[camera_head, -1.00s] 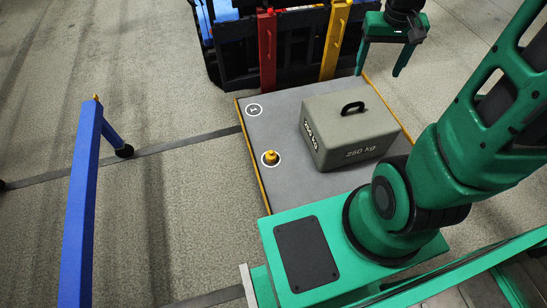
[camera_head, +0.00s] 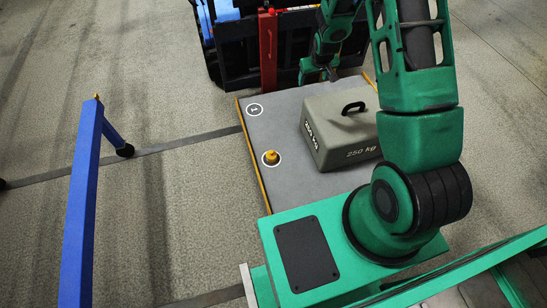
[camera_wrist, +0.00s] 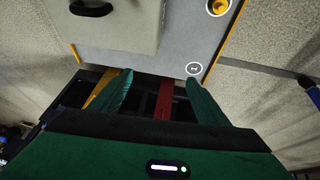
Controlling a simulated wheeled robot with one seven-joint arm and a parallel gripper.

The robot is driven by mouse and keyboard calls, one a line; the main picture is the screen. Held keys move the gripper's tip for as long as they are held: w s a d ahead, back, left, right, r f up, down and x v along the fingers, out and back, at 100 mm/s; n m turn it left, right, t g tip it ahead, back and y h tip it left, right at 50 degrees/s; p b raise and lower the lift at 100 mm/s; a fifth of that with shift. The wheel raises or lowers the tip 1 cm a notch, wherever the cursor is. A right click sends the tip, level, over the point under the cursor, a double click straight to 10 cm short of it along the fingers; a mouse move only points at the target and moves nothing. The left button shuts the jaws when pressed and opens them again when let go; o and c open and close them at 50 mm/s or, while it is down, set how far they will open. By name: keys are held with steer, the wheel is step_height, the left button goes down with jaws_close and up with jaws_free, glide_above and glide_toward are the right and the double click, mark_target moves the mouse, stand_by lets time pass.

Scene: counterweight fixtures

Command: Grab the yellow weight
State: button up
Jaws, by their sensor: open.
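The small yellow weight (camera_head: 271,157) stands in a white ring on the grey platform (camera_head: 275,195), near its left edge. It also shows at the top right of the wrist view (camera_wrist: 218,7), partly cut off by the frame. My gripper (camera_head: 318,74) is open and empty over the far end of the platform, apart from the yellow weight and beyond it. Its two green fingers (camera_wrist: 158,78) show spread apart in the wrist view. My arm hides part of the platform's right side.
A grey 250 kg block (camera_head: 340,130) with a black handle sits on the platform, right of the yellow weight. A black rack with a red bar (camera_head: 268,50) stands behind the platform. A blue rail (camera_head: 82,200) stands at left, with free floor between it and the platform.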

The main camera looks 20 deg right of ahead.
steer(key=w+a+f+n+t, duration=0.1)
steer(key=w+a+f, duration=0.1)
steer(key=f, duration=0.4)
steer(key=w+a+f, duration=0.1)
steer(key=a+f, duration=0.1)
steer(key=f, duration=0.5)
steer(key=n+t+y, duration=0.1)
steer(key=t+y, duration=0.2)
glide_toward(272, 155)
steer(key=f, duration=0.1)
steer(key=shift+x, duration=5.6)
steer(key=shift+w+r, duration=0.1)
jaws_close()
steer(key=shift+w, duration=0.1)
